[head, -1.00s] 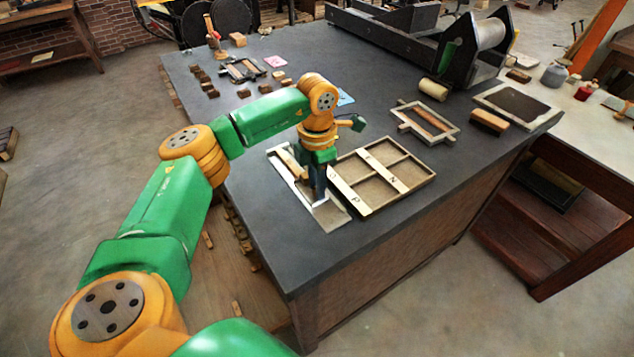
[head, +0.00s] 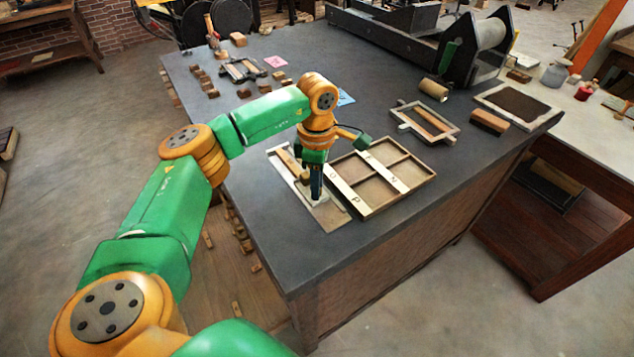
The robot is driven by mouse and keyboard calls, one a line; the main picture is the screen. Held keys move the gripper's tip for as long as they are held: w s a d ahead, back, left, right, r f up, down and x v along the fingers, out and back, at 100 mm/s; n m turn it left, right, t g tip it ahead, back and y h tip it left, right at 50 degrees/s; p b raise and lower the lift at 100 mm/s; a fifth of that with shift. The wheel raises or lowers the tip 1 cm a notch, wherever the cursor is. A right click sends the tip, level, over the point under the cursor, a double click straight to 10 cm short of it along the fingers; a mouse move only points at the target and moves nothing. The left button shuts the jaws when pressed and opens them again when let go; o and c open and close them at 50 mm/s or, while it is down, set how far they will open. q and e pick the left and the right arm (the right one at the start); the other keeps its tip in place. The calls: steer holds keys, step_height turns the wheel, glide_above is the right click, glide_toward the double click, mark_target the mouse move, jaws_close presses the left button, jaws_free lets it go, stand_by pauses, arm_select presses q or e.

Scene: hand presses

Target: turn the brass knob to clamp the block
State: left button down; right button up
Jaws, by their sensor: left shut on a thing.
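A flat metal clamping frame (head: 278,160) lies on the dark table, with a pale wooden block (head: 288,163) in its upper left part. My left gripper (head: 316,197) points straight down over the lower right part of this frame. It is shut on the brass knob, which the fingers mostly hide. I cannot tell from here whether the block is pressed tight. My right gripper is not in view.
A wooden tray with square compartments (head: 371,213) lies close on the right of the gripper. Further right are a small frame with a wooden bar (head: 401,105), a brown block (head: 489,121) and a roller press (head: 478,50). Several small blocks lie at the back left. The near tabletop is clear.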

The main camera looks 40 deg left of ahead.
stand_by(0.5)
arm_select(q)
steer(key=c, duration=0.7)
jaws_free()
step_height(320, 180, up, 7)
steer(key=shift+r+b, duration=0.1)
steer(key=shift+b, duration=0.5)
